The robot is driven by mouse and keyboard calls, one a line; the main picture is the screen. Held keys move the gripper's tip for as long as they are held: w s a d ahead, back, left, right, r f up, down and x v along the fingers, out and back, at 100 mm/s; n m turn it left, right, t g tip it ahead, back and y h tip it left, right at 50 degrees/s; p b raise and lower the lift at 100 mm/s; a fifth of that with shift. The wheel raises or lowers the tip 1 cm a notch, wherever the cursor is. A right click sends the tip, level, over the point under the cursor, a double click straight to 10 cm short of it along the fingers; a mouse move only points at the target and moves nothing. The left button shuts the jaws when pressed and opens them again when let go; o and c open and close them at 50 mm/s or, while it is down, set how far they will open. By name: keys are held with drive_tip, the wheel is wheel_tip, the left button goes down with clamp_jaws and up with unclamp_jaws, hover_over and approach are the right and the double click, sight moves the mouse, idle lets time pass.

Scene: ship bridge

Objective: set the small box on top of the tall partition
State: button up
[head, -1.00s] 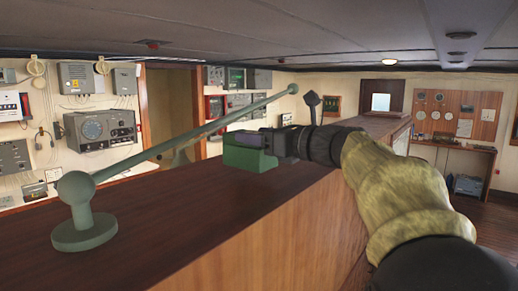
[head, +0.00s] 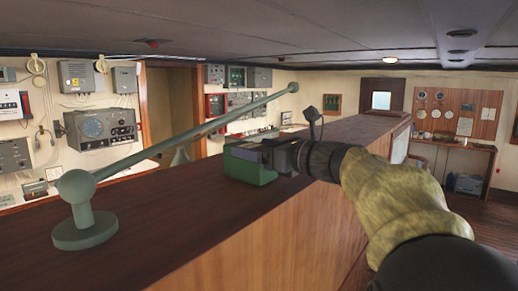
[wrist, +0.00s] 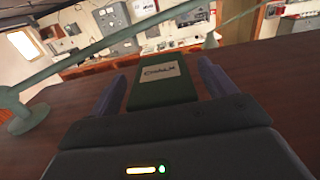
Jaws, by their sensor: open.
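The small box (head: 248,173) is dark green with a pale label (wrist: 160,71). It appears to rest upright on the dark wooden top of the tall partition (head: 165,212). My gripper (head: 247,151) is open, its fingers on either side of the box. In the wrist view the box (wrist: 162,93) lies between the two fingers, with a visible gap on each side. The underside of the box is hidden, so its exact contact with the top cannot be seen.
A grey-green rod on a round-footed stand (head: 84,225) slants across the partition top, passing behind the box. A small dark upright fitting (head: 312,115) rises behind my gripper. Wall instruments (head: 100,127) are at the left. Clear top lies between stand and box.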

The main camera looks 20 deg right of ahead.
drive_tip(key=shift+r, duration=0.15)
drive_tip(key=b+v, duration=0.3)
drive_tip(key=v, duration=0.9)
drive_tip(key=shift+b, duration=0.4)
